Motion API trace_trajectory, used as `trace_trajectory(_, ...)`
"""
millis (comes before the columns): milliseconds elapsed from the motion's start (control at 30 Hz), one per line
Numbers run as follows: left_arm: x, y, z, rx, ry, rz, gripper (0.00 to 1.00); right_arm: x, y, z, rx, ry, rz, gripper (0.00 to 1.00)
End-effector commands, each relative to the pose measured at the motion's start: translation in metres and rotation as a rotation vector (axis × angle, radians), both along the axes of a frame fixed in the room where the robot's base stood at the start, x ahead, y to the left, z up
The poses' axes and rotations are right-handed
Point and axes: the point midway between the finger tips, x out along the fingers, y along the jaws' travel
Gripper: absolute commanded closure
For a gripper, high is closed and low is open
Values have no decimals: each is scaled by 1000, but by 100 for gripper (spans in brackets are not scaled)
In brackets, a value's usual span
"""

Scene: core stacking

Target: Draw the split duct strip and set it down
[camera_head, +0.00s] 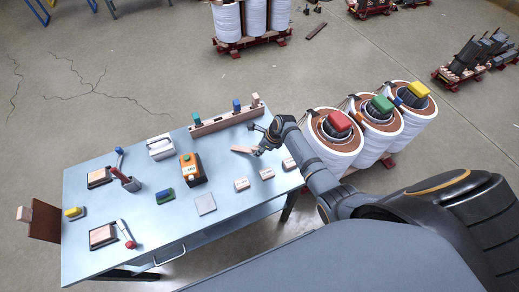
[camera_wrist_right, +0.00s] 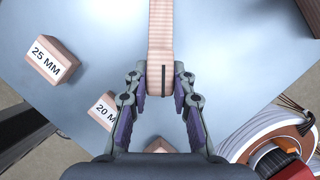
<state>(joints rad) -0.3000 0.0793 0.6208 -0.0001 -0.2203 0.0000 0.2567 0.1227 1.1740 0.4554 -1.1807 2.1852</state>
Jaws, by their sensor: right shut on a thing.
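My right gripper (camera_head: 262,146) is over the right end of the blue-grey table, with its arm coming in from the right. It is shut on a pale pinkish strip (camera_head: 243,149). In the right wrist view the two fingers of the gripper (camera_wrist_right: 160,82) press on either side of the strip (camera_wrist_right: 160,35) near its end, where a dark slot splits it. The strip runs away from the gripper; whether it touches the table I cannot tell. My left gripper is not in view.
Small labelled blocks, 25 MM (camera_wrist_right: 53,60) and 20 MM (camera_wrist_right: 105,110), lie on the table (camera_head: 150,237) near the gripper. A wooden rack (camera_head: 222,121) with upright pegs stands along the back edge. An orange device (camera_head: 191,168) sits mid-table. White coils (camera_head: 330,150) stand right of the table.

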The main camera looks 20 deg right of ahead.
Motion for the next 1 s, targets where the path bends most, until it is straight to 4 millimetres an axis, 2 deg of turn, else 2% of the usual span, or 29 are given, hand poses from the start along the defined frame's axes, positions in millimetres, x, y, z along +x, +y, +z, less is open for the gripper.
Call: trace_trajectory(1000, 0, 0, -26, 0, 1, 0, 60, -7, -6, -29, 142, -130, 1, 82)
